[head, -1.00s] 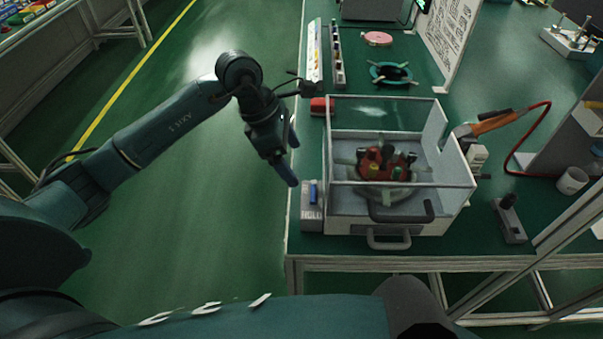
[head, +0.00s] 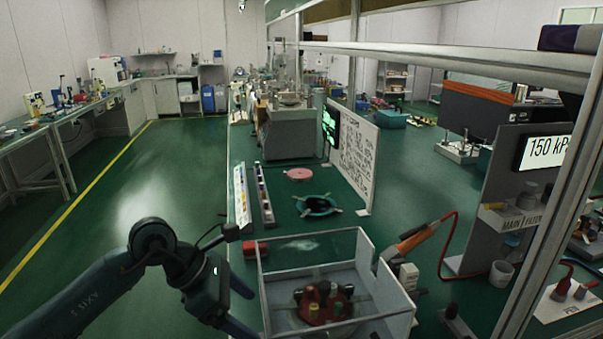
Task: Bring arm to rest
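My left arm comes in from the lower left in the head view, bent at the elbow. Its gripper (head: 250,315) hangs at the left edge of the green bench (head: 242,262), just left of the clear-walled box (head: 362,262). Its two dark blue fingers are spread apart with nothing seen between them; the lower finger runs close to the bottom of the picture. My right arm and gripper are not in view.
The clear-walled box holds a red piece with several knobs (head: 318,308). Behind it lie a red block (head: 255,248), a dark green ring (head: 316,205) and a pink disc (head: 299,174). An orange-handled tool (head: 412,238) is at right. The floor left of the bench is clear.

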